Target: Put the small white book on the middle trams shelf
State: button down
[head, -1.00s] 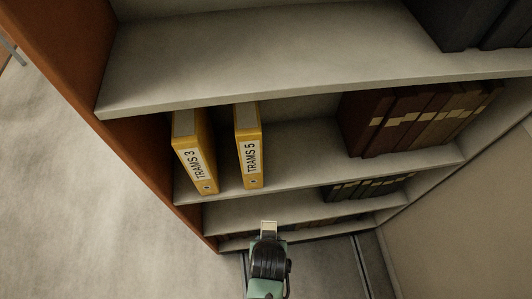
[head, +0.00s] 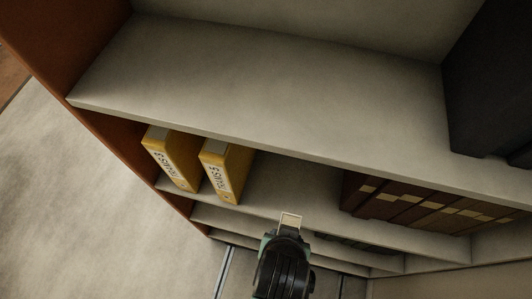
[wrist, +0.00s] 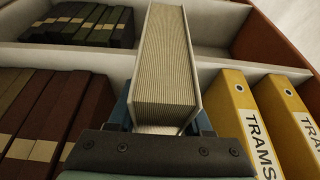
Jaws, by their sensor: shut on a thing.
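The small white book (wrist: 165,65) is upright between the fingers of my gripper (wrist: 163,112) in the wrist view, its page edges showing. In the head view only a small pale end of the book (head: 291,220) shows above my gripper (head: 286,236). The trams shelf (head: 285,192) carries two yellow binders, TRAMS 3 (head: 172,158) and TRAMS 5 (head: 226,172). The book appears in front of the gap right of TRAMS 5. I cannot tell whether it is over the shelf edge.
Brown volumes (head: 420,208) stand on the right of the same shelf; bare board lies between them and TRAMS 5. A wide shelf board (head: 280,95) overhangs it, with black binders (head: 495,90) on its right. Dark green volumes (wrist: 90,25) stand on another shelf.

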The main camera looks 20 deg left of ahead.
jog(key=shift+w+r, duration=0.2)
jog(key=shift+w, duration=0.2)
jog(key=w+f+p, duration=0.1)
jog(key=w+p, duration=0.3)
jog(key=w, duration=1.3)
jog(key=shift+f+p, duration=0.35)
jog(key=shift+f+b, duration=0.3)
jog(key=shift+f, duration=0.2)
jog(key=shift+f, duration=0.1)
